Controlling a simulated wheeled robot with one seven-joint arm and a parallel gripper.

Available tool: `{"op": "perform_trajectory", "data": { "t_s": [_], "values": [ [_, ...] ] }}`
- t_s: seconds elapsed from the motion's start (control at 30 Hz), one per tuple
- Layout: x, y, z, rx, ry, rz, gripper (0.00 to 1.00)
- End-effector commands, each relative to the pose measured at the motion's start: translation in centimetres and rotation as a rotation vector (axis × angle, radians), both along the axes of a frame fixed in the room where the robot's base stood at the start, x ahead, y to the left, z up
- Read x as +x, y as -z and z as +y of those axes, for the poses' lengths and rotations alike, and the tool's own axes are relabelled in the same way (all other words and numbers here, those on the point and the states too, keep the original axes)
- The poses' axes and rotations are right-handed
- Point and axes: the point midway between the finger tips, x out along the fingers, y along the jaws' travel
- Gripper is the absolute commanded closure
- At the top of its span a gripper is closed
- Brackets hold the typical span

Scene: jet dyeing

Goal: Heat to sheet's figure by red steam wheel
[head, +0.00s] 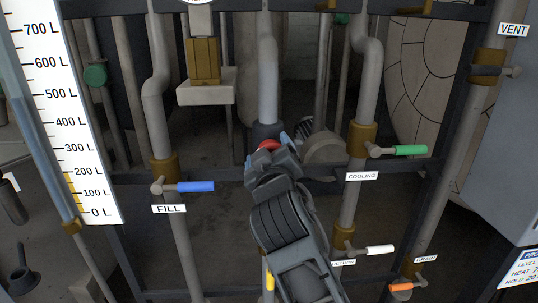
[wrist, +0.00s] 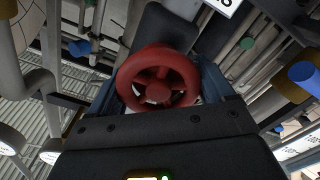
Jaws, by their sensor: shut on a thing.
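The red steam wheel (wrist: 158,80) fills the middle of the wrist view, between the two fingers of my gripper (wrist: 160,88). My gripper is shut on the wheel. In the head view only a bit of the red wheel (head: 269,145) shows past my gripper (head: 274,152), on the centre pipe. My arm hides most of the wheel and its label. The process sheet (head: 522,268) is at the lower right edge, cut off; it has lines for level, heat and hold, and the heat figure is not fully readable. No temperature dial can be read.
A blue FILL lever (head: 195,187) is left of my arm. A green COOLING lever (head: 410,150), white RETURN lever (head: 379,250) and orange DRAIN lever (head: 402,287) are to the right. A litre scale (head: 75,125) stands at left. Pipes and dark frame bars surround my gripper closely.

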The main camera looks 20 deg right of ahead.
Motion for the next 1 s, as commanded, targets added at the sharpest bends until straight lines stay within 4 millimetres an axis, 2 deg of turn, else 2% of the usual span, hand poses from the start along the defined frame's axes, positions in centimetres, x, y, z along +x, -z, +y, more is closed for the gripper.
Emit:
{"op": "perform_trajectory", "data": {
  "t_s": [1.0],
  "values": [
    [-0.17, 0.14, -0.41, 0.727, -0.001, -0.236, 0.49]
  ]
}}
